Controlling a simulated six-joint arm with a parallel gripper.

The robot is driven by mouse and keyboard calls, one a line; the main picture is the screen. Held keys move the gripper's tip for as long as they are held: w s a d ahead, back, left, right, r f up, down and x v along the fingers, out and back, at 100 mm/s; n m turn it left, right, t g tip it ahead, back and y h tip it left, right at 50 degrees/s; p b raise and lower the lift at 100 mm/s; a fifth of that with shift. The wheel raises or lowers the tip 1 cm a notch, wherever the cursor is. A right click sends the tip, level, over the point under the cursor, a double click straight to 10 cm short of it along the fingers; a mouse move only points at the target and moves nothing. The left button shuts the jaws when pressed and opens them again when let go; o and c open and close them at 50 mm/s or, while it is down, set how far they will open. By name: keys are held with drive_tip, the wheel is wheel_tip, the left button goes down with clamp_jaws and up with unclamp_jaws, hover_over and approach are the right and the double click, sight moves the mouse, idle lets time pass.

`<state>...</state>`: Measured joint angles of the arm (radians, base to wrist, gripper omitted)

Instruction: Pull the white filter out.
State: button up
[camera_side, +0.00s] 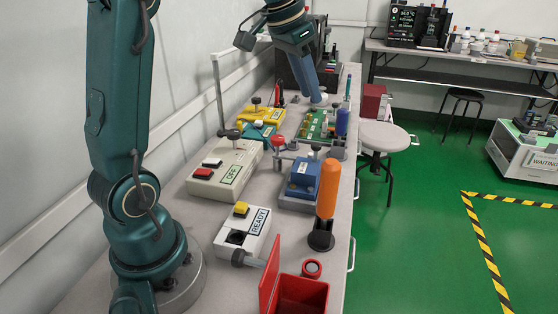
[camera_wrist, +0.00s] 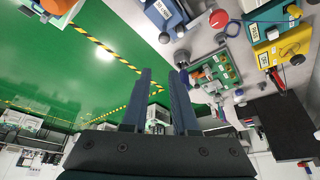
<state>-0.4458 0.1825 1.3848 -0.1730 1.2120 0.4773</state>
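My gripper (camera_wrist: 162,76) is open and empty in the wrist view, its two dark fingers apart with only floor and far furniture between them. In the side view my gripper (camera_side: 316,98) points down over the far part of the bench. A small white rounded piece (camera_side: 322,99) shows at its tips, just behind the green circuit board (camera_side: 315,125); it may be the white filter, but I cannot tell for sure, nor whether the fingers touch it. The board also shows in the wrist view (camera_wrist: 208,72), right of the fingers, with orange parts and a pale cylinder (camera_wrist: 212,87) near its edge.
A blue bottle (camera_side: 342,122) stands at the board's right. Yellow (camera_side: 262,115) and teal testers are to its left. A blue device (camera_side: 302,178), an orange-handled tool (camera_side: 327,190), switch boxes and a red bin (camera_side: 301,295) lie nearer. A dark box (camera_side: 298,68) stands behind.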

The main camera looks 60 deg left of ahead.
hover_over(311, 154)
drive_tip(key=s, duration=0.3)
wheel_tip(311, 154, down, 3)
drive_tip(key=f, duration=1)
drive_tip(key=shift+w+f, duration=0.25)
drive_tip(key=shift+x, duration=2.65)
clamp_jaws()
